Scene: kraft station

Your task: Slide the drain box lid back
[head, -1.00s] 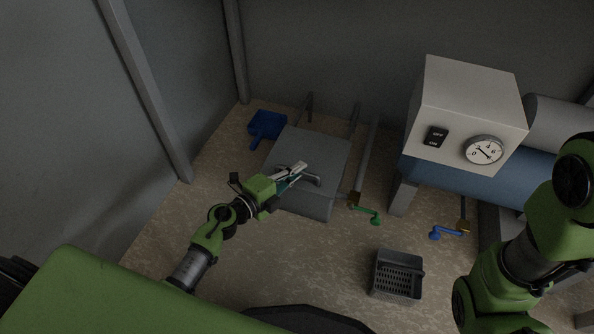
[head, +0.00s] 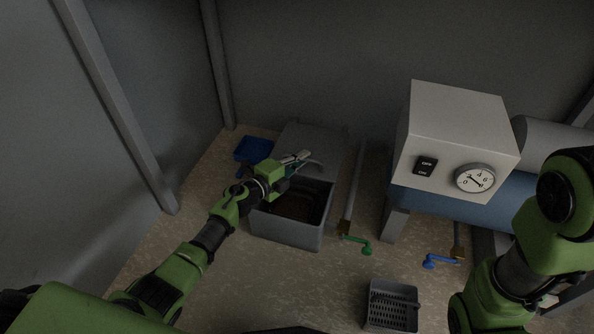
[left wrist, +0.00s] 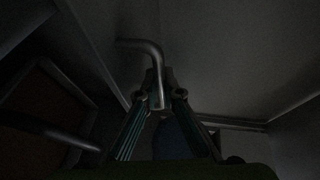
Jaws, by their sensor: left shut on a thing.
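The grey drain box (head: 285,231) stands on the floor left of centre in the head view. Its front part is uncovered and shows a dark brown inside. The flat grey lid (head: 311,140) lies toward the back of the box. My left gripper (head: 303,160) is shut on the lid handle (head: 316,167), a bent grey bar; the handle (left wrist: 143,46) also shows between the fingers (left wrist: 160,100) in the dark left wrist view. My right arm stands at the right of the head view, and its gripper is not seen.
A blue dustpan (head: 252,149) lies behind and left of the box. Right of it are a pipe with a green valve handle (head: 359,243) and a blue valve handle (head: 440,261). A grey basket (head: 391,305) sits at the front. A white control box (head: 455,135) stands at the right.

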